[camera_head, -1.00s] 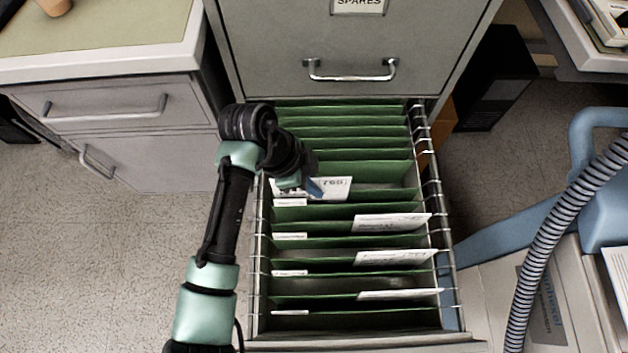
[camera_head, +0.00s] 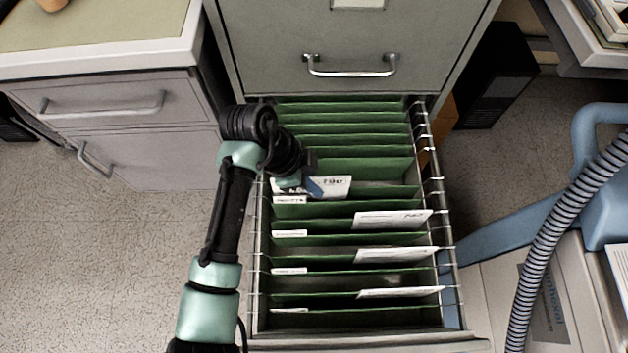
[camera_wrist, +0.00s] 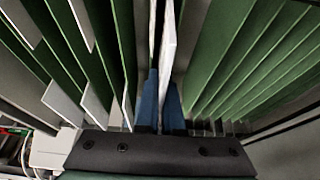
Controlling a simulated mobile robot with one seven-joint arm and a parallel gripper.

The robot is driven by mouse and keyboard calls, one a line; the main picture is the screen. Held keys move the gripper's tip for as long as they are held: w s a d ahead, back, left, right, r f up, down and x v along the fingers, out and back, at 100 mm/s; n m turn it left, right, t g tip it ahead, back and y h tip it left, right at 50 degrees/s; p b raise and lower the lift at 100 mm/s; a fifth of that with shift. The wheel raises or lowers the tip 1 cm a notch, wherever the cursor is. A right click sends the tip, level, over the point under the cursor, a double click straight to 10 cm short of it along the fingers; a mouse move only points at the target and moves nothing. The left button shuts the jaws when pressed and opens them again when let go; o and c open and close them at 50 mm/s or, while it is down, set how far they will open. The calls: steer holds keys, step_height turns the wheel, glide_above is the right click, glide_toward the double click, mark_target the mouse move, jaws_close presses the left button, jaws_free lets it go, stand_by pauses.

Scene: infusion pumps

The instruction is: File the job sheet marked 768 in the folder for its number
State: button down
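The job sheet (camera_head: 338,187) is white. It stands upright at the left of the open drawer, among the green folders, with a printed number on its top edge too blurred to read surely. My gripper (camera_head: 312,187) is over the left part of the drawer, its blue fingers at the sheet. In the wrist view the fingers (camera_wrist: 161,105) are close together on either side of the sheet (camera_wrist: 167,50), seen nearly edge-on, and appear shut on it. The sheet's lower edge is hidden. White tabs (camera_head: 289,234) mark several folders at the left; their numbers are unreadable.
Other white sheets (camera_head: 392,219) stick up from folders at the drawer's right side. Wire rails (camera_head: 434,200) edge the drawer (camera_head: 370,343). The cabinet front (camera_head: 350,35) with its handle (camera_head: 350,68) rises behind. A counter (camera_head: 110,60) stands left and a ribbed hose (camera_head: 550,235) right.

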steer(key=shift+f, duration=0.1)
stand_by(0.3)
steer(key=c, duration=1)
jaws_free()
steer(key=p+v, duration=0.2)
steer(key=v, duration=1.1)
steer(key=shift+p, duration=0.35)
steer(key=shift+w, duration=0.1)
